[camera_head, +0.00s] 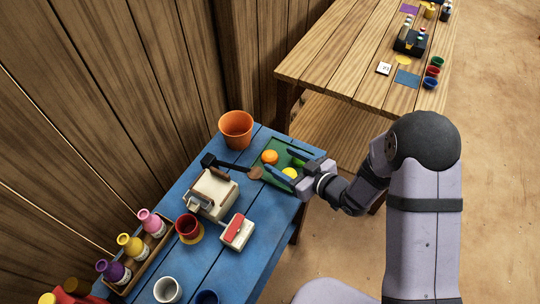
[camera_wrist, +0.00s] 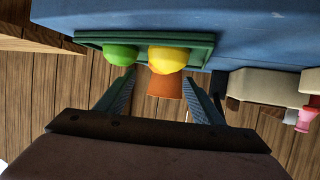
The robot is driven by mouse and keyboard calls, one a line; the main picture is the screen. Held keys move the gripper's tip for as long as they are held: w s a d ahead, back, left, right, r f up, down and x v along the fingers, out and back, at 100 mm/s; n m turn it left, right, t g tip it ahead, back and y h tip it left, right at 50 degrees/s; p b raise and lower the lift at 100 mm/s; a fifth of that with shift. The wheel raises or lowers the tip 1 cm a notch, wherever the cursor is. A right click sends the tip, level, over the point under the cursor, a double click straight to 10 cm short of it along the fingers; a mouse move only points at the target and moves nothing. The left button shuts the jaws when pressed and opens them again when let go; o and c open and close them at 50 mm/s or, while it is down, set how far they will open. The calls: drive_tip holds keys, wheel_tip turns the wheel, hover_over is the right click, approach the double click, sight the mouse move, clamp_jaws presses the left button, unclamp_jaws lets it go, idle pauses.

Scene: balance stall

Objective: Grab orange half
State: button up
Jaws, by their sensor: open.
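The orange half (camera_head: 269,157) sits in the green tray (camera_head: 268,171) on the blue table, at the tray's left part in the head view. My gripper (camera_head: 288,165) is open and empty, reaching over the tray from the right. The green half is hidden in the head view.
An orange pot (camera_head: 236,127) stands behind the tray; it shows behind the yellow half in the wrist view (camera_wrist: 167,86). A black-handled tool (camera_head: 230,165) lies left of the tray. A cream device (camera_head: 211,193), red cup (camera_head: 188,226) and bottle rack (camera_head: 147,260) crowd the nearer table.

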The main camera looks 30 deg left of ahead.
sight(272, 156)
drive_tip(key=shift+p+x, duration=0.9)
drive_tip(key=shift+x, duration=1.6)
drive_tip(key=shift+s+f, duration=0.1)
drive_tip(key=shift+s, duration=0.05)
drive_tip(key=c, duration=1.1)
